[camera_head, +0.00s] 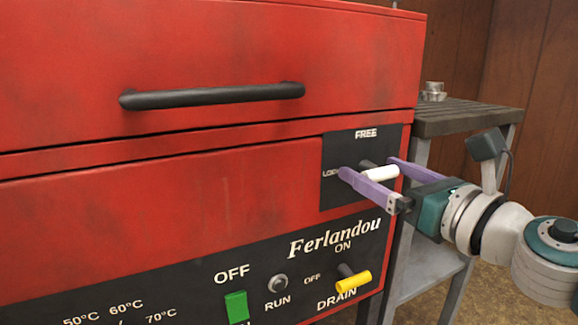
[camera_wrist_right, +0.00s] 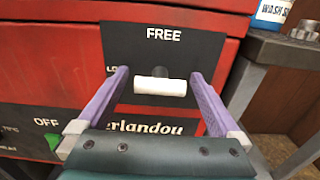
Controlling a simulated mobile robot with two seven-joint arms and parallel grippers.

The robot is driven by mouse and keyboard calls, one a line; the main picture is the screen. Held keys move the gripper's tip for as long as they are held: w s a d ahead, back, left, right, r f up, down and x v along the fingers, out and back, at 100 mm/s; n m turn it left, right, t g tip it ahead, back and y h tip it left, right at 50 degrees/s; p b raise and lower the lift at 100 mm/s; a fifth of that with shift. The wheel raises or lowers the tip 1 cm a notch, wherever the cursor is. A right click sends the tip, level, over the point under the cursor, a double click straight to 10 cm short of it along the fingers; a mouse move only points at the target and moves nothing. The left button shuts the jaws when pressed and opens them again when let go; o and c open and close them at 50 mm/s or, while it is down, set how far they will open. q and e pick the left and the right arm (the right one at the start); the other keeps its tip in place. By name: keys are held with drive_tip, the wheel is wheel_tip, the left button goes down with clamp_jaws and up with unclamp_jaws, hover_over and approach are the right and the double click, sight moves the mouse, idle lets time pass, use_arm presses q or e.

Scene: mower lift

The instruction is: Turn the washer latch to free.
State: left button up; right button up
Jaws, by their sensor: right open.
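The washer (camera_head: 150,190) is a red machine with dark panels. Its latch (camera_head: 381,173) has a white handle on a dark stub, on a black plate marked FREE above and LOCK, partly hidden, at left. The white handle also shows in the right wrist view (camera_wrist_right: 160,86), lying level below the FREE label. My right gripper (camera_head: 368,167) is open, with its purple fingers on either side of the handle. In the right wrist view the fingers (camera_wrist_right: 160,80) stand left and right of the handle with gaps. My left gripper is not in view.
A yellow DRAIN handle (camera_head: 353,282) sits below the latch, near a green OFF switch (camera_head: 236,307). A black bar handle (camera_head: 212,96) juts out from the upper red front. A grey side table (camera_head: 466,118) stands at right, with a blue-and-white bottle (camera_wrist_right: 271,12) on it.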

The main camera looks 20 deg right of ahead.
drive_tip(key=shift+w, duration=0.1)
drive_tip(key=c, duration=1)
